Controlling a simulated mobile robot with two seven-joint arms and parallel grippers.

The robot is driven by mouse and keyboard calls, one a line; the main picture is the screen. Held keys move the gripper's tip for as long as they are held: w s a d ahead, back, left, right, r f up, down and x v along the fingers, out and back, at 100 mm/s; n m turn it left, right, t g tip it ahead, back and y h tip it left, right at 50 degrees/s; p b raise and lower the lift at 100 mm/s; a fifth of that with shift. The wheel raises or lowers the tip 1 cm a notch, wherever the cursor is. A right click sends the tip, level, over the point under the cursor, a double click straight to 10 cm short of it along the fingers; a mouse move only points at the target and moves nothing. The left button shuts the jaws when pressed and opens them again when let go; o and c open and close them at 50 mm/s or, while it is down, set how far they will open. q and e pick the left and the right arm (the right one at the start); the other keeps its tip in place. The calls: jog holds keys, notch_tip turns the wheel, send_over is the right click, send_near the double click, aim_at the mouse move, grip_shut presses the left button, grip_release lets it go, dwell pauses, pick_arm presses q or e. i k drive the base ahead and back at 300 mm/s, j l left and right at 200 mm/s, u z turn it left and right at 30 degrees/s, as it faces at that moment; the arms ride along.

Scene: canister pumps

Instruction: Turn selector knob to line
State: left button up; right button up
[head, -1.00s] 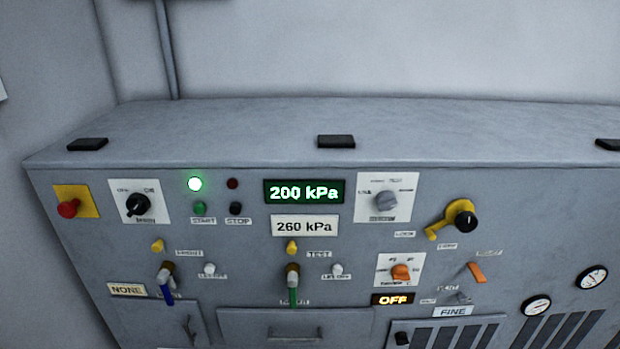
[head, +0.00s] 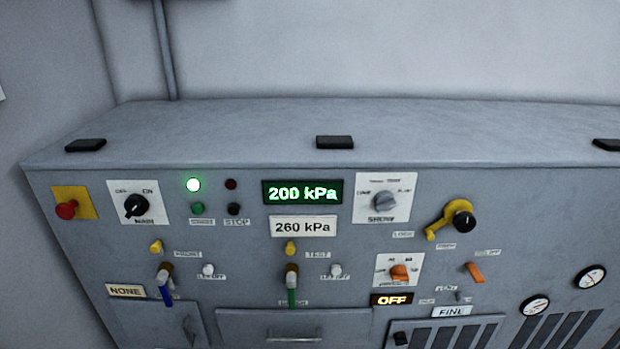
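A grey selector knob (head: 385,201) sits on a white plate (head: 370,218) marked SHOW, right of the green display. Small position labels surround it, too blurred to read with certainty; I cannot tell which one it points to. The green display (head: 302,192) reads 200 kPa. An orange knob (head: 399,273) sits on another white plate below, above a small display (head: 391,299) reading OFF. A black MAIN knob (head: 136,206) is at the left, pointing toward the upper right, near ON. Neither of my grippers is in view.
A red button (head: 66,209) is at far left. Blue and green levers (head: 291,287) stick out below. The cabinet top (head: 230,135) is mostly clear, with several small black blocks.

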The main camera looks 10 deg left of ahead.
aim_at(385, 200)
jog(key=k+z, duration=0.3)
jog(key=k, duration=0.75)
